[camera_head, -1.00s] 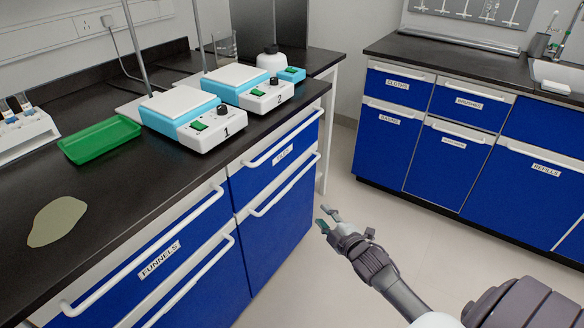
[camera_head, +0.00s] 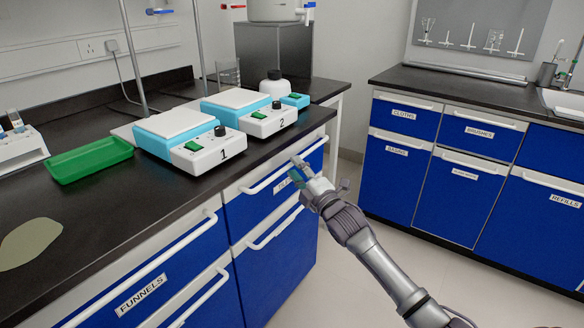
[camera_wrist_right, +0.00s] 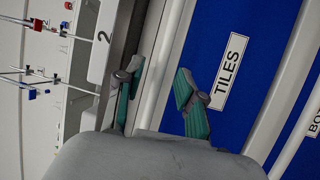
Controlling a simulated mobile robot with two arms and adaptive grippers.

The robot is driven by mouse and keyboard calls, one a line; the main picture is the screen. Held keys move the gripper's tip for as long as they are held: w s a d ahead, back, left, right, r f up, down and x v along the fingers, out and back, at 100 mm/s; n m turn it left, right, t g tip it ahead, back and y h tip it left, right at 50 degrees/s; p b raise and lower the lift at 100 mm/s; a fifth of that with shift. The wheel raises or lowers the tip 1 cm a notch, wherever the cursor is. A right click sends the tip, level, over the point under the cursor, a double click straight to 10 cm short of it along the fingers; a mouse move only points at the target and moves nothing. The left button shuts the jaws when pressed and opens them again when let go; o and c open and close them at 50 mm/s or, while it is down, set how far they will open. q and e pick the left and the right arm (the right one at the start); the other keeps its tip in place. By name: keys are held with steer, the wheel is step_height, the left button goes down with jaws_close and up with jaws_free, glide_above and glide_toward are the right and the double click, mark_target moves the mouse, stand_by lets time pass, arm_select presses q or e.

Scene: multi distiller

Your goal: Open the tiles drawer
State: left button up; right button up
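The tiles drawer (camera_head: 252,207) is the blue upper drawer at the right end of the left-hand bench, and it looks closed. Its white bar handle (camera_head: 262,183) runs along the top of its front. My right gripper (camera_head: 295,172) is at the handle's right part and hides part of the drawer label. In the right wrist view, the TILES label (camera_wrist_right: 228,72) is readable on the blue front. There my right gripper (camera_wrist_right: 158,92) is open, with the white handle (camera_wrist_right: 162,70) running between its two teal fingertips. My left gripper is not in view.
The FUNNELS drawer (camera_head: 150,280) is to the left, and a cupboard handle (camera_head: 275,228) is below. Numbered hotplates (camera_head: 195,150) and a green tray (camera_head: 90,160) stand on the bench. Floor is free between this bench and the blue cabinets (camera_head: 465,150) at right.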

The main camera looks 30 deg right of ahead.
steer(key=shift+w+r, duration=0.2)
steer(key=shift+w, duration=1.15)
jaws_close()
